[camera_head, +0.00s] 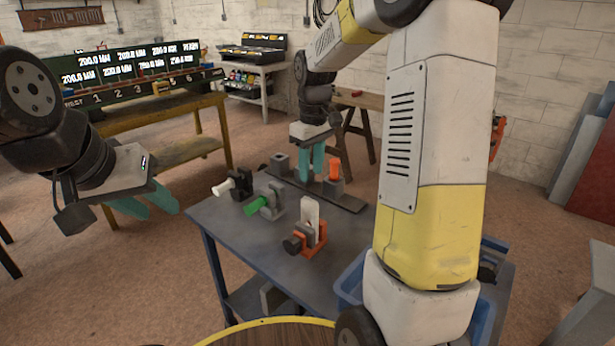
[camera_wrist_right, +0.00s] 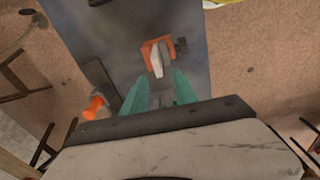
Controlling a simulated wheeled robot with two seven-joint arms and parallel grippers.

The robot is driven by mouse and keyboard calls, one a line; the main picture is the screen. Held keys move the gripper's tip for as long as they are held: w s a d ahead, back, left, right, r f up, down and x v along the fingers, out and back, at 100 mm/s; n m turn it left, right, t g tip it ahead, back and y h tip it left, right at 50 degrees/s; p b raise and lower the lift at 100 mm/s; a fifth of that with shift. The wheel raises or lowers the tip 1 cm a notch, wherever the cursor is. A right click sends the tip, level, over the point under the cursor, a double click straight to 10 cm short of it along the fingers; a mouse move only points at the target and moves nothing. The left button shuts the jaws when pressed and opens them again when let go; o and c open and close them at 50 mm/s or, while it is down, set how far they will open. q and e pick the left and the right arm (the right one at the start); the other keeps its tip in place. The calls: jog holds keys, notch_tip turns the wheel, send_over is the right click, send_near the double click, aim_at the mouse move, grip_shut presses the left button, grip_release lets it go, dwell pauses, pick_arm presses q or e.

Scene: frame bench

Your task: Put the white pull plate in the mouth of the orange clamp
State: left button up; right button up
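The white pull plate (camera_head: 311,214) stands upright at the orange clamp (camera_head: 309,242) on the grey table, and appears to sit between its jaws. I cannot tell whether it is clamped. In the right wrist view the plate (camera_wrist_right: 157,62) and clamp (camera_wrist_right: 147,49) show beyond the fingertips. My right gripper (camera_head: 311,180) points down behind the clamp, over a dark bar, apart from the plate. Its teal fingers are open. A grey shape (camera_wrist_right: 161,92) shows between them, but I cannot tell whether it is touched. My left gripper (camera_head: 162,212) is open and empty, left of the table.
A black clamp with a white handle (camera_head: 224,187) and a grey clamp with a green handle (camera_head: 257,204) stand left of the orange clamp. The dark bar (camera_head: 350,203) carries grey blocks and an orange cylinder (camera_head: 334,169). A blue bin (camera_head: 349,287) is at right.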

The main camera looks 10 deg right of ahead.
jog(key=s+a+r+m+t+y, duration=0.1)
jog(key=s+r+m+t, duration=0.1)
jog(key=s, duration=0.9)
jog(key=s+a+r+m+t+y, duration=0.1)
jog(key=s+r+m+t, duration=0.2)
jog(key=s+r, duration=0.4)
jog(key=s+m, duration=0.1)
jog(key=s, duration=0.3)
jog(key=shift+s+t, duration=0.2)
jog(key=shift+t, duration=0.1)
dwell(0.3)
